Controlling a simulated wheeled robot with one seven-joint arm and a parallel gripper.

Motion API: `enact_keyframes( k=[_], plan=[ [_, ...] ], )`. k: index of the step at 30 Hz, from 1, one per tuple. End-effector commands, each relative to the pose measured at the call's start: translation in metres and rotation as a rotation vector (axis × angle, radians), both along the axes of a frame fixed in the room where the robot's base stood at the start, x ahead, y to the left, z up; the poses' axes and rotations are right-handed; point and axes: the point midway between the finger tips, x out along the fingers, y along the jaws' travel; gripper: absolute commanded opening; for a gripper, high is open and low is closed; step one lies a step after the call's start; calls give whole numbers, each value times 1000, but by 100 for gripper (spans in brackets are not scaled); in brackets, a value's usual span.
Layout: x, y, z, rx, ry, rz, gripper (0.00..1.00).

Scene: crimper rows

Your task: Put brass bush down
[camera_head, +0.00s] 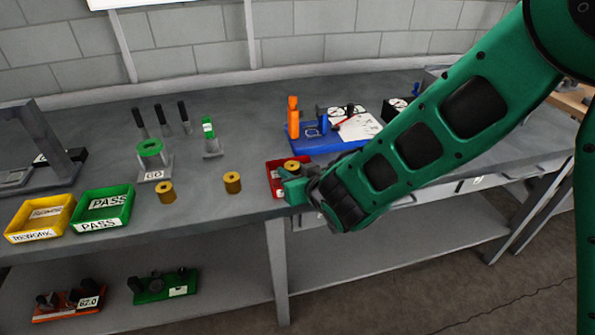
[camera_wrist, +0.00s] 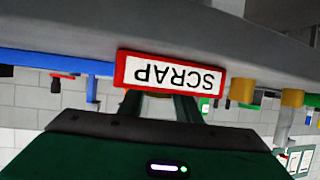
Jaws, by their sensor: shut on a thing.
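My gripper (camera_head: 288,182) is at the front of the red scrap tray (camera_head: 271,178), near the table's front edge. It is shut on a brass bush (camera_head: 292,166), whose top shows above the fingers at the tray. I cannot tell whether the bush touches the tray floor. In the wrist view, which is upside down, the tray's SCRAP label (camera_wrist: 170,76) faces the camera. There the green fingers (camera_wrist: 158,104) reach to the tray, with a sliver of the bush between them. Two other brass bushes stand on the table, one left of the tray (camera_head: 232,183) and one farther left (camera_head: 165,192).
A blue fixture (camera_head: 320,138) stands just behind the scrap tray. A green ring gauge on a GO stand (camera_head: 152,160), a green PASS tray (camera_head: 104,205) and a yellow rework tray (camera_head: 40,217) are to the left. Bare table lies between the tray and the nearest bush.

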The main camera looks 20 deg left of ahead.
Motion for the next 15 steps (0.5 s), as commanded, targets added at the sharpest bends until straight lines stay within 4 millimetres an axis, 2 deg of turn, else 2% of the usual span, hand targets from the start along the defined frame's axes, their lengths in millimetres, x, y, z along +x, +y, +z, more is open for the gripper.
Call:
enact_keyframes(
  k=[8,9,11,15],
  plan=[
    [0,0,-1,2,-1,0,1],
    [0,0,-1,1,0,0,35],
    [0,0,-1,1,0,0,49],
    [0,0,-1,1,0,0,49]
  ],
)
